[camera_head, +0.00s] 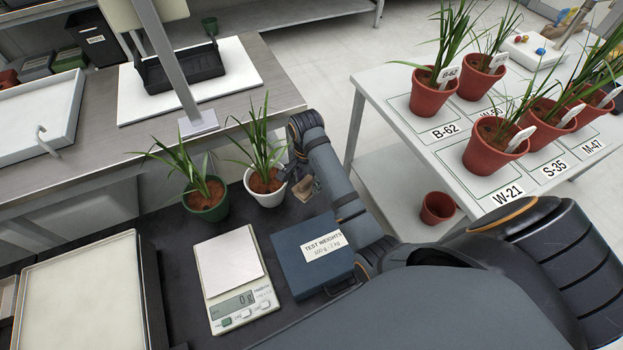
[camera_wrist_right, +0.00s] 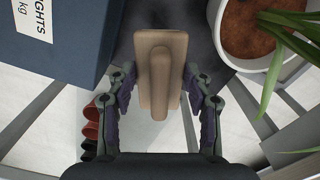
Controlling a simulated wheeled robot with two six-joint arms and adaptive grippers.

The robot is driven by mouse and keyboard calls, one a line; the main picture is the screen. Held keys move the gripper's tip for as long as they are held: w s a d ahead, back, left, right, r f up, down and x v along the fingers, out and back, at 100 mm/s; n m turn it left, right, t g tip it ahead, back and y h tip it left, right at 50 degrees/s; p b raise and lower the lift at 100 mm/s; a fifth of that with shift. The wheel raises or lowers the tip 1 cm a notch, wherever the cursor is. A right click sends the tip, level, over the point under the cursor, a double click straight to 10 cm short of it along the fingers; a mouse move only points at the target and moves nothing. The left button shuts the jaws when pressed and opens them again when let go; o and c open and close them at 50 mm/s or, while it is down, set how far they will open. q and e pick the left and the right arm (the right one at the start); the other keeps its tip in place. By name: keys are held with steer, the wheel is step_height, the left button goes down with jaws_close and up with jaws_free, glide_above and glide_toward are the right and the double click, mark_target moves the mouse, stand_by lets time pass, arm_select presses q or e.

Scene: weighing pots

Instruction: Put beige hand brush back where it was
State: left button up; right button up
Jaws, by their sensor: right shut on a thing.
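The beige hand brush (camera_head: 302,189) is at the right edge of the dark bench mat, between the white pot and the blue test weights box. In the right wrist view the brush (camera_wrist_right: 160,80) shows its flat block and raised handle. My right gripper (camera_wrist_right: 159,76) has its fingers on either side of the brush and is shut on it. In the head view this gripper (camera_head: 297,172) reaches down beside the white pot, partly hidden by my arm. I cannot tell whether the brush touches the mat. My left gripper is out of view.
The white pot (camera_head: 264,196) and green pot (camera_head: 205,209) hold plants close by. The test weights box (camera_head: 308,262) and scale (camera_head: 231,258), reading 0 g, stand nearer. An empty red pot (camera_head: 437,208) sits on the lower shelf at right.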

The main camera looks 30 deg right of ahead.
steer(key=w+d+f+b, duration=0.1)
steer(key=w+d+f, duration=0.1)
steer(key=w, duration=0.1)
steer(key=w+d+f+b, duration=0.1)
steer(key=w+d+f, duration=0.1)
steer(key=w+f, duration=0.1)
steer(key=w+d+f+b, duration=0.1)
steer(key=w+d+f, duration=0.1)
steer(key=w+f, duration=0.1)
steer(key=shift+w+f+b, duration=0.25)
steer(key=shift+w+b, duration=0.05)
steer(key=shift+b, duration=0.05)
steer(key=shift+w+d+f, duration=0.1)
steer(key=shift+w+f, duration=0.05)
steer(key=shift+w, duration=0.05)
steer(key=shift+w+f, duration=0.15)
steer(key=shift+f, duration=0.15)
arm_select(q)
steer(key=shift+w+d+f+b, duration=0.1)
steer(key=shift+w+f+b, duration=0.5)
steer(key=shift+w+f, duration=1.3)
arm_select(e)
steer(key=shift+f, duration=1.4)
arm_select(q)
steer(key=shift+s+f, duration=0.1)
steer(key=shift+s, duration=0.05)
arm_select(e)
steer(key=shift+f, duration=0.2)
steer(key=o, duration=1.1)
